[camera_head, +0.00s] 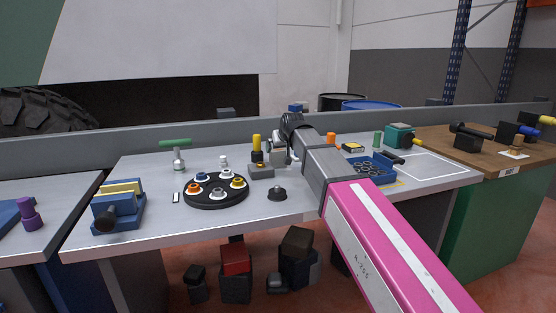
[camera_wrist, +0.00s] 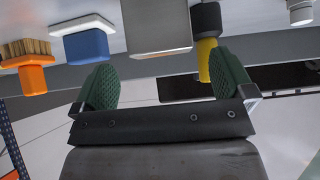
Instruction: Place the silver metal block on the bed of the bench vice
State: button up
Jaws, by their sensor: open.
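The silver metal block (camera_wrist: 157,24) shows as a grey box at the top middle of the wrist view, beyond and between my fingertips, apart from them. My gripper (camera_wrist: 163,62) is open and empty, its two green pads wide apart. In the head view my gripper (camera_head: 287,158) is small and partly hidden by my arm, over the back middle of the bench. I cannot clearly separate the block from it there. The bench vice (camera_head: 119,208), blue with yellowish jaws and a dark knob, stands at the bench's left end, far from my gripper.
A round black tray (camera_head: 216,203) with several coloured rings lies between vice and gripper. A yellow-and-black tool (camera_wrist: 206,45), a blue block (camera_wrist: 86,46) and an orange brush (camera_wrist: 30,78) flank the silver block. A green-handled tool (camera_head: 177,154) stands behind the tray.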

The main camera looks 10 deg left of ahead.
aim_at(279, 150)
jog(key=x, duration=0.3)
jog(key=shift+w+a+f, duration=0.2)
jog(key=shift+w, duration=0.1)
jog(key=c, duration=1.2)
jog(key=shift+r, duration=0.15)
